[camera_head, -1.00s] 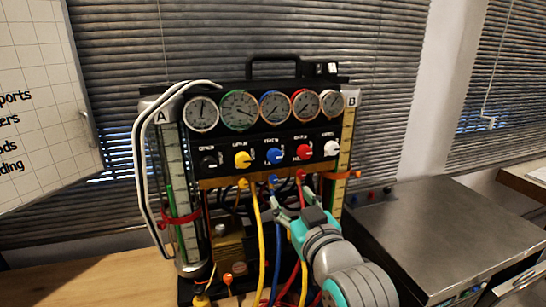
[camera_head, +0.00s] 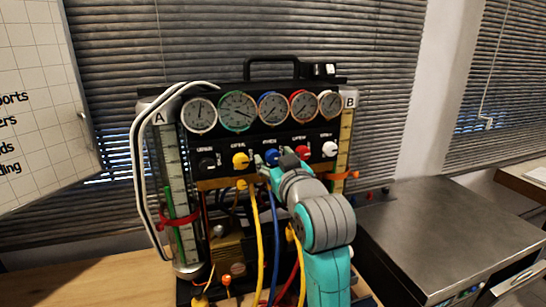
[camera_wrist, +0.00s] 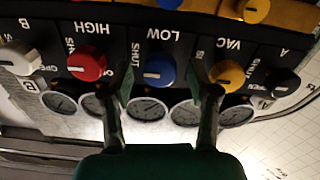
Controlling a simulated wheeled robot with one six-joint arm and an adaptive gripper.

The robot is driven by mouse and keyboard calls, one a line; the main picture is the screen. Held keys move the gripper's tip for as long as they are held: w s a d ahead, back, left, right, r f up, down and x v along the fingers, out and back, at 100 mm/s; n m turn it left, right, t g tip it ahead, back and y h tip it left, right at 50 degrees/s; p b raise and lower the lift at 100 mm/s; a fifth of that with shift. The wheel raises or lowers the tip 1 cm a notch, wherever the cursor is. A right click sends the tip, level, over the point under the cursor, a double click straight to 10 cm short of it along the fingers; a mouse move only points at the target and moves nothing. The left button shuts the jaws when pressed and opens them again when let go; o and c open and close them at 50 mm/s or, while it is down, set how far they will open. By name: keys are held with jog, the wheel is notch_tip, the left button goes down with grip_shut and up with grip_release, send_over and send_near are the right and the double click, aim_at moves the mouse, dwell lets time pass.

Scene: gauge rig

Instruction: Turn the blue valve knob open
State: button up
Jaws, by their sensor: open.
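The blue valve knob (camera_head: 271,156) is on the black panel under the row of gauges, between the yellow knob (camera_head: 240,160) and the red knob (camera_head: 303,153). My gripper (camera_head: 273,163) is raised in front of it and partly covers it. In the wrist view, which is upside down, the blue knob (camera_wrist: 160,72) shows under the label LOW, with SHUT beside it. My gripper (camera_wrist: 160,82) is open there, with one finger on each side of the blue knob. A gap shows between the knob and both fingers; I cannot tell the depth.
The red knob (camera_wrist: 87,63) and yellow knob (camera_wrist: 227,74) flank the fingers closely. A white knob (camera_head: 330,149) and a black knob (camera_head: 207,161) are farther out. Yellow, blue and red hoses hang below the panel. A metal-topped unit (camera_head: 450,235) stands to the right.

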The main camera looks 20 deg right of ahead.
jog(key=shift+w, duration=0.8)
jog(key=shift+c, duration=0.2)
grip_shut()
